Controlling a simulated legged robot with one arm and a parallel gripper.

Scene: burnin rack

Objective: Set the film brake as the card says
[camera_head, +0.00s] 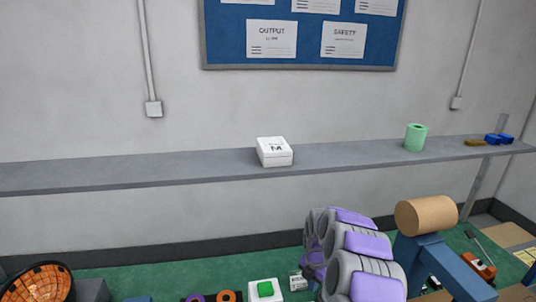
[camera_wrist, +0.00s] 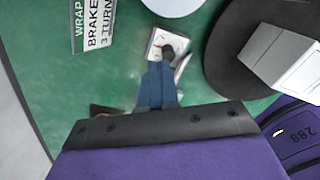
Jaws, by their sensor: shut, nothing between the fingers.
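In the wrist view a white card (camera_wrist: 94,22) lies on the green surface at the upper left; I read "WRAP", "BRAKE" and "3 TURN", the end cut off. A dark knob (camera_wrist: 168,52) sits over a small white plate with red marks, at the end of a blue bar (camera_wrist: 156,88). I cannot tell for sure that this is the film brake. My gripper (camera_wrist: 160,126), purple with a black bolted edge, fills the bottom of the wrist view, shut and empty. It covers the near end of the bar. In the head view my arm is folded at the bottom middle.
A brown roll (camera_head: 426,215) sits on a blue stand (camera_head: 440,265) right of my arm. A white box (camera_wrist: 282,55) rests on a dark round plate (camera_wrist: 225,50). A grey shelf (camera_head: 100,173) holds a white box (camera_head: 274,151) and a green cylinder (camera_head: 415,138).

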